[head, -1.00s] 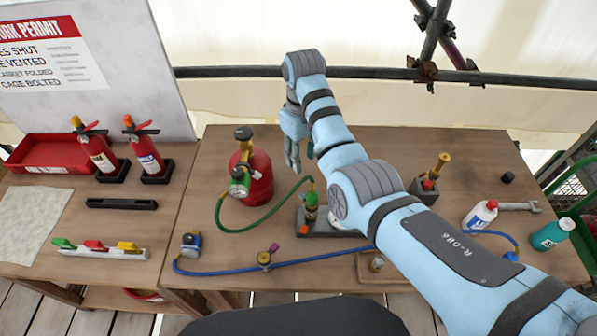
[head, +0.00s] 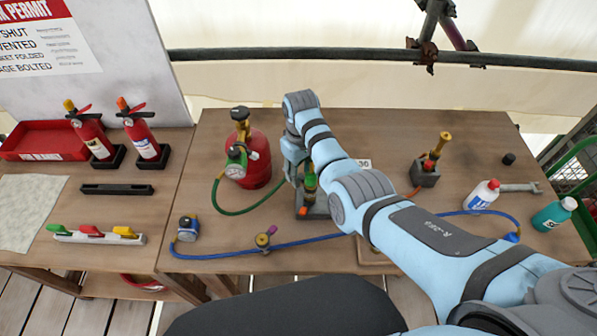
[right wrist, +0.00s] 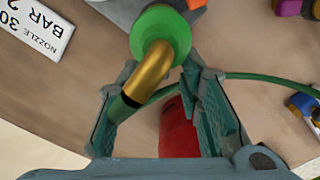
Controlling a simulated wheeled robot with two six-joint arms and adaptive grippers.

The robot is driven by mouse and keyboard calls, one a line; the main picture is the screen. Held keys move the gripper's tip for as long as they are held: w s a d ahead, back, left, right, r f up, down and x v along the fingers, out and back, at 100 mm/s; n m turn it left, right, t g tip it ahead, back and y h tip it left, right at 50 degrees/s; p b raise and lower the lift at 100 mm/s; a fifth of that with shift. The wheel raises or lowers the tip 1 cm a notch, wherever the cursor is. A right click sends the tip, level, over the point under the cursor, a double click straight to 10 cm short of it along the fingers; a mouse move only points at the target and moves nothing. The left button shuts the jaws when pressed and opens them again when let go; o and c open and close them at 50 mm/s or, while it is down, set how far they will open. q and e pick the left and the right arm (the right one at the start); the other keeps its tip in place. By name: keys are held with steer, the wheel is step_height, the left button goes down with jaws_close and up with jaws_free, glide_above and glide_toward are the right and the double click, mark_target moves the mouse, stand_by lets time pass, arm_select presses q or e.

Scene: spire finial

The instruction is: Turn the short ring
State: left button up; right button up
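An upright fitting (head: 310,183) with green and brass parts stands on a dark block (head: 312,211) near the middle of the bench. The right wrist view shows its round green collar (right wrist: 163,28) and bent brass tube (right wrist: 152,72). I cannot tell for sure which part is the short ring. My right gripper (head: 298,172) is beside the fitting, partly hiding it. In the right wrist view its fingers (right wrist: 163,85) are apart on either side of the brass tube, with a visible gap at the right finger. My left gripper is not in view.
A red cylinder (head: 259,160) with a gauge stands left of my right gripper, joined by a green hose (head: 245,212). A blue hose (head: 215,256) runs along the front. A brass-topped block (head: 425,176) and bottles (head: 482,195) stand at right. Fire extinguishers (head: 143,137) stand at left.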

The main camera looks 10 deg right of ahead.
mark_target(301, 174)
steer(key=shift+s+r, duration=0.1)
steer(key=shift+r, duration=0.05)
jaws_close()
steer(key=shift+d+r+m+p, duration=0.15)
steer(key=shift+d+m+p, duration=0.1)
steer(key=shift+m+p, duration=0.4)
steer(key=shift+w, duration=0.2)
steer(key=shift+c, duration=0.8)
jaws_free()
steer(key=shift+s, duration=0.1)
steer(key=shift+o, duration=0.8)
steer(key=shift+f, duration=0.2)
step_height(301, 174, up, 12)
